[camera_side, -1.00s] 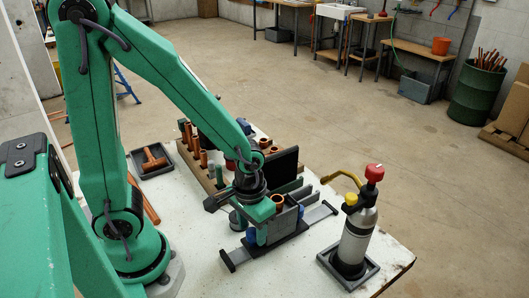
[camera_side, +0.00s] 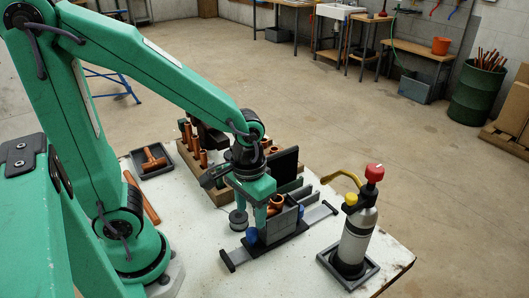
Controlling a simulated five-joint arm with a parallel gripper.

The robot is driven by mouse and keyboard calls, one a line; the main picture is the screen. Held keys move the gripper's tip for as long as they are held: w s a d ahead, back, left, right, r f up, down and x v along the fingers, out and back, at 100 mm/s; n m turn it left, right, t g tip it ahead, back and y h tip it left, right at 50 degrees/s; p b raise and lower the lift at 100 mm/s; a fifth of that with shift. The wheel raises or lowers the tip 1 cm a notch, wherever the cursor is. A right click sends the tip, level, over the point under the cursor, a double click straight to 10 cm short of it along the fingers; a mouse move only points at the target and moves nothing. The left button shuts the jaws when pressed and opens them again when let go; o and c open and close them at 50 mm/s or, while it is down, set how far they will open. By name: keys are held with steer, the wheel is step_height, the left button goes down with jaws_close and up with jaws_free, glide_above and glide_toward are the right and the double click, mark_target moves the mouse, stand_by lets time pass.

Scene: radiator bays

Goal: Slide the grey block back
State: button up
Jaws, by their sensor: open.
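The grey block (camera_side: 283,224) sits on a flat rail (camera_side: 317,215) with dark end stops, near the middle of the white bench. Copper fittings (camera_side: 276,202) show at its top, and blue parts (camera_side: 252,236) flank it. My gripper (camera_side: 262,212) points down at the block's back left, close beside it. Its green jaws are open. The picture does not show clearly whether a jaw touches the block. Part of the block's left side is hidden behind the gripper.
A grey gas bottle (camera_side: 356,235) with a red knob stands in a dark tray at the right. A wooden rack (camera_side: 212,190) of copper pipes is behind, beside a dark upright panel (camera_side: 284,164). A tray (camera_side: 153,160) with a copper tee lies left.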

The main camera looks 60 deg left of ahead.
steer(key=shift+r, duration=0.9)
steer(key=shift+r, duration=0.15)
steer(key=c, duration=0.9)
steer(key=shift+r, duration=0.25)
jaws_close()
steer(key=w+r+g, duration=0.2)
steer(key=w+r, duration=0.5)
steer(key=w, duration=0.6)
steer(key=shift+w+f+m+g, duration=0.9)
steer(key=shift+w+f+g, duration=0.5)
steer(key=shift+w, duration=4.85)
step_height(320, 180, down, 8)
steer(key=shift+r+y, duration=0.15)
steer(key=shift+y, duration=0.15)
